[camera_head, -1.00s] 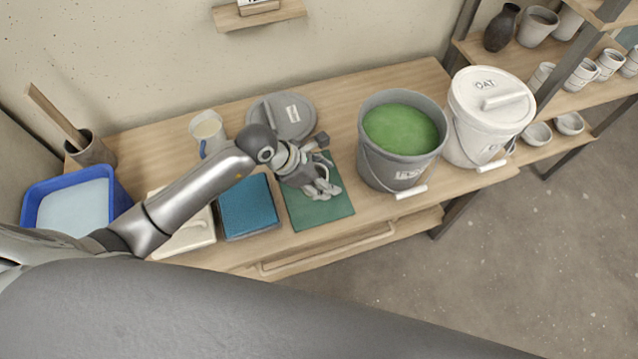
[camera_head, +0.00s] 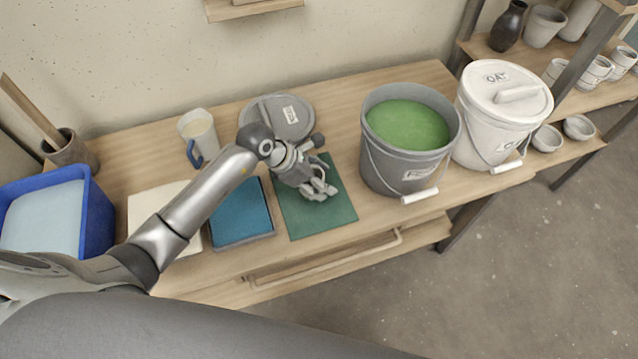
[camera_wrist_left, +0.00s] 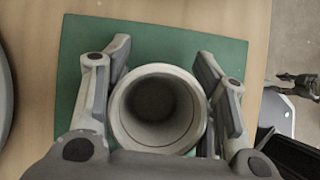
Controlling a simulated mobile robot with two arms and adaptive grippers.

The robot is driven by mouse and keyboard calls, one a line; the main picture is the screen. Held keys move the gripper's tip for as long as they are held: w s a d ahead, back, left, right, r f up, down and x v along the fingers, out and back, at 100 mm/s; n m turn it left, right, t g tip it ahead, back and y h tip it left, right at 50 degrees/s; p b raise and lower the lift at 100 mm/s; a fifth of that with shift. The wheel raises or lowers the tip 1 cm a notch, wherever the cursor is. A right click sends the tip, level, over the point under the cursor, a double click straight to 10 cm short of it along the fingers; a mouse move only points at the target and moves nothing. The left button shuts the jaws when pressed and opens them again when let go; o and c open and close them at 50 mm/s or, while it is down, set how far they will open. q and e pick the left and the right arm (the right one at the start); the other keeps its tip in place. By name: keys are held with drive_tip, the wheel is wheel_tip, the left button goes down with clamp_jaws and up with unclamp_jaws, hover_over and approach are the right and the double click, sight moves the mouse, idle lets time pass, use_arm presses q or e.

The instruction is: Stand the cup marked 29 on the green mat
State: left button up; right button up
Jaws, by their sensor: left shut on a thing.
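My left gripper (camera_head: 318,190) is over the green mat (camera_head: 330,218) in the head view. In the left wrist view, its two fingers (camera_wrist_left: 165,100) are on either side of a pale grey cup (camera_wrist_left: 128,135), shut on it. I look down into the cup's round open mouth, and it appears upright over the green mat (camera_wrist_left: 190,38). I cannot tell whether its base touches the mat. No number shows on the cup from here. In the head view the hand mostly hides the cup.
Left of the mat are a blue sponge tray (camera_head: 240,212) and a jug (camera_head: 198,132). A grey lid (camera_head: 262,108) lies behind it. Right of it stand a bucket of green glaze (camera_head: 378,160) and a white lidded bucket (camera_head: 480,145). The mat's front part is clear.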

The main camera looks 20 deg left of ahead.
use_arm(q)
drive_tip(key=o, duration=1.1)
drive_tip(key=shift+o, duration=0.2)
drive_tip(key=v, duration=1.2)
